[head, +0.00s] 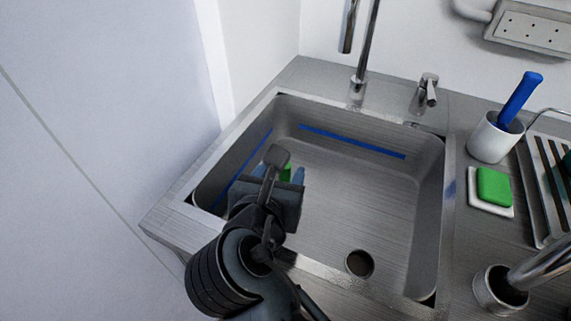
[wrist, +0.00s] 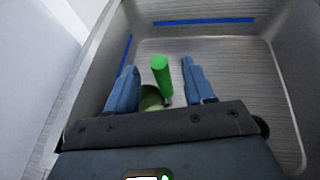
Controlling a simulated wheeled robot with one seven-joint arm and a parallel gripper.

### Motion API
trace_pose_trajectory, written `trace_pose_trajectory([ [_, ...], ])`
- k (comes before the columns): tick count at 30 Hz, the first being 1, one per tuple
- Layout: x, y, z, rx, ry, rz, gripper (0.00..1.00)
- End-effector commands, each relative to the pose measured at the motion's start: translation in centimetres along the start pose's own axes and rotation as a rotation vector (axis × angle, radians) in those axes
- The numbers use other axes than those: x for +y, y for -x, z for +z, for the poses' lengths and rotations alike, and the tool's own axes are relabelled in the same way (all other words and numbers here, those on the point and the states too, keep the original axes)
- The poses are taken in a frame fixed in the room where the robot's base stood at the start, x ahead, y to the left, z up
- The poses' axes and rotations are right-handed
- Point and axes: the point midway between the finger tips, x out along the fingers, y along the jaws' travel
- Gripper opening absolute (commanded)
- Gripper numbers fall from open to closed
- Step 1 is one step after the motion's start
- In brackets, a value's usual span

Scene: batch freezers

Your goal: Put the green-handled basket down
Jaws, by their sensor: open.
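The green-handled basket shows in the wrist view as a green upright handle (wrist: 161,77) with a small olive-green part below it, low in the steel sink (wrist: 285,110). Most of its body is hidden behind my gripper's mount. My gripper (wrist: 161,80) has its two blue fingers apart, one on each side of the handle, with visible gaps. In the head view my gripper (head: 285,172) reaches down into the left part of the sink (head: 335,190), and only a bit of green handle (head: 285,173) shows between the fingers. I cannot tell whether the basket touches the sink floor.
Blue strips (head: 350,141) run along the sink walls. A tall faucet (head: 362,60) and a small tap (head: 427,92) stand behind. A white cup with a blue-handled tool (head: 492,140), a green sponge (head: 493,186) and a rack are at right. The sink's right side is clear around the drain (head: 359,263).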

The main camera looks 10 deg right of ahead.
Motion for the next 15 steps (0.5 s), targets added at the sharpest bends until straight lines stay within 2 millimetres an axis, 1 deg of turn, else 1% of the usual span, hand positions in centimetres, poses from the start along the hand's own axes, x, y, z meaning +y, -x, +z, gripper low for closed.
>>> trace_pose_trajectory([
  [1,0.0,1.1,0.0,0.000,0.000,0.003,0.53],
  [3,0.0,2.6,0.0,0.000,0.001,0.003,0.53],
  [7,0.0,4.8,0.0,0.001,0.000,0.002,0.53],
  [12,0.0,6.6,0.0,0.001,0.000,0.002,0.53],
  [15,0.0,7.0,0.0,0.001,0.000,0.000,0.53],
])
